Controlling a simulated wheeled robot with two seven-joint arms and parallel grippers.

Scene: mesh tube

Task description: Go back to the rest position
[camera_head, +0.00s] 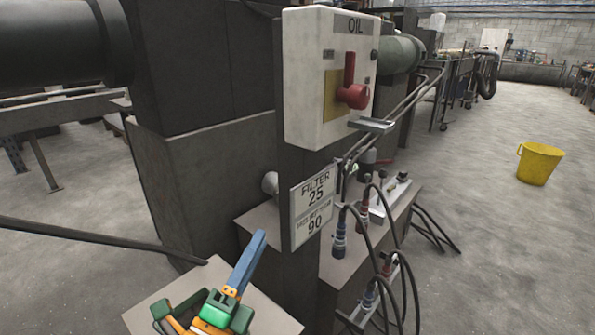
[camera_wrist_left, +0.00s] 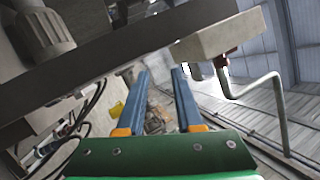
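My left gripper (camera_head: 252,250) shows at the lower left of the head view, its blue fingers pointing up and away, below and left of the white OIL switch box (camera_head: 305,85). In the left wrist view, the two blue fingers (camera_wrist_left: 160,74) stand apart with nothing between them, so it is open and empty. The OIL box has a red lever handle (camera_head: 353,95) standing upright on a yellow plate. The gripper is clear of the box and handle. The box also shows at the upper right of the wrist view (camera_wrist_left: 220,36). My right gripper is not in view.
A FILTER sign (camera_head: 312,205) hangs under the box. Cables and connectors (camera_head: 340,235) stand on a grey ledge at the right of it. A large dark machine block (camera_head: 215,180) stands behind my left gripper. A yellow bucket (camera_head: 538,163) stands on open floor at the right.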

